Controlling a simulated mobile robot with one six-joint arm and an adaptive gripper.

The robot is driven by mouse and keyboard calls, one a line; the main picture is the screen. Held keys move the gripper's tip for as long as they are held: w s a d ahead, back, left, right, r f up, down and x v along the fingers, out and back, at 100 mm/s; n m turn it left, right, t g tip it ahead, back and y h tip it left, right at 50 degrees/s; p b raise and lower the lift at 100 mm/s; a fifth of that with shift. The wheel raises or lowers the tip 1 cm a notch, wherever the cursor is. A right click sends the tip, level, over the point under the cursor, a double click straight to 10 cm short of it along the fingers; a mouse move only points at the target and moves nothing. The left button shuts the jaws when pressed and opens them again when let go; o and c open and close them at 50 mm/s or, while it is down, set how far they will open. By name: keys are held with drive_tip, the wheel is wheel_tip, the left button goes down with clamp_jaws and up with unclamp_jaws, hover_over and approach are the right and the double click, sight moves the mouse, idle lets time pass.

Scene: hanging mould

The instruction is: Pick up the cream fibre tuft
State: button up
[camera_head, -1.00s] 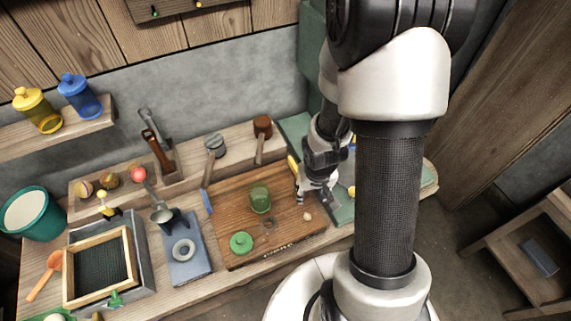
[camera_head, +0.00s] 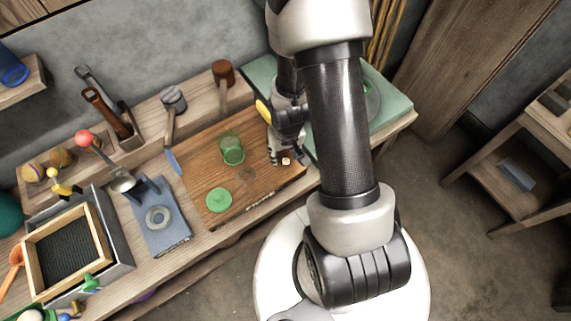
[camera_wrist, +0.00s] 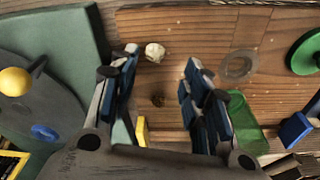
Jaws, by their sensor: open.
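The cream fibre tuft (camera_wrist: 155,52) is a small pale lump on the wooden board (camera_head: 240,185), near the board's right end. In the head view the tuft (camera_head: 286,161) shows right beside my fingertips. My gripper (camera_head: 279,157) is low over the board. In the wrist view my gripper (camera_wrist: 160,66) is open and empty. The tuft lies just past the fingertips, within the gap's width and closer to the left finger. I cannot tell how high the fingertips are above the board.
A green cup (camera_head: 231,149), a green lid (camera_head: 219,200) and a clear ring (camera_wrist: 238,65) are on the board. A small dark spot (camera_wrist: 157,100) shows between my fingers. A green mat (camera_wrist: 60,35) with a grey plate and yellow ball (camera_wrist: 14,82) lies left in the wrist view.

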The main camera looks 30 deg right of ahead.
sight(286, 160)
drive_tip(key=f, duration=0.1)
drive_tip(key=f+b, duration=0.1)
drive_tip(key=f, duration=0.1)
drive_tip(key=f+b, duration=0.1)
drive_tip(key=shift+w+d+f, duration=0.15)
drive_tip(key=shift+d+f, duration=0.2)
drive_tip(key=shift+d, duration=0.05)
drive_tip(key=shift+w+f+b, duration=0.15)
drive_tip(key=shift+f+b, duration=0.15)
drive_tip(key=shift+f, duration=0.1)
drive_tip(key=shift+r, duration=0.1)
drive_tip(key=shift+c, duration=0.3)
drive_tip(key=c, duration=0.8)
